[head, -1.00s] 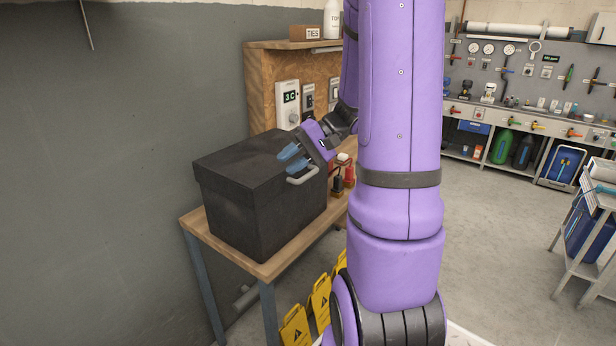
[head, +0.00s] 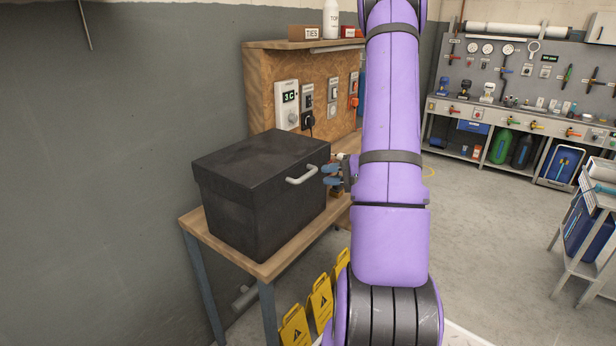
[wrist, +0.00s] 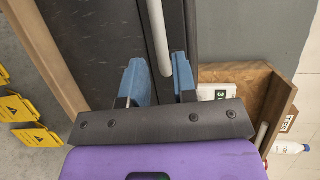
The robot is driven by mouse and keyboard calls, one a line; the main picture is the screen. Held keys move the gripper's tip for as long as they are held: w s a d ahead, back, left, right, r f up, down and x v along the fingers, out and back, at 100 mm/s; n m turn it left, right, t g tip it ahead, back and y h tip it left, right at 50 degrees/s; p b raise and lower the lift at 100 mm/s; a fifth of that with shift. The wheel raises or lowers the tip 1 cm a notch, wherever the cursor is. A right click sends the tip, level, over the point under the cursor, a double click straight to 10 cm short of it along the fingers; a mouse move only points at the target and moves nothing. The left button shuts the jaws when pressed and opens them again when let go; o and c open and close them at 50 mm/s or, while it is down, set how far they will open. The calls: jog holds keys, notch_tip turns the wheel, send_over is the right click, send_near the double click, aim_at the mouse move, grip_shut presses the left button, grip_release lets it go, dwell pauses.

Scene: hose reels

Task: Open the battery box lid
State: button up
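The black battery box (head: 285,215) stands on a wooden-topped table, and its lid (head: 255,155) is shut. A light grey bar handle (head: 301,175) sits on the lid's right-hand front edge. My gripper (head: 331,175) has blue fingers and is just right of the handle, apart from it in the head view. My arm partly hides it. In the wrist view my gripper (wrist: 158,62) is open, and the handle (wrist: 157,35) runs lengthwise in line with the gap between the fingers. Whether they touch it I cannot tell.
A wooden board with switches (head: 330,95) stands behind the box. The table (head: 270,266) has a narrow bare edge in front of the box. Yellow warning signs (head: 320,300) stand below it. A grey wall (head: 110,180) is at left; floor is open at right.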

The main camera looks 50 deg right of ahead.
aim_at(308, 176)
jog(key=x, duration=0.6)
jog(key=shift+w+a, duration=0.15)
jog(key=shift+w, duration=0.05)
grip_shut()
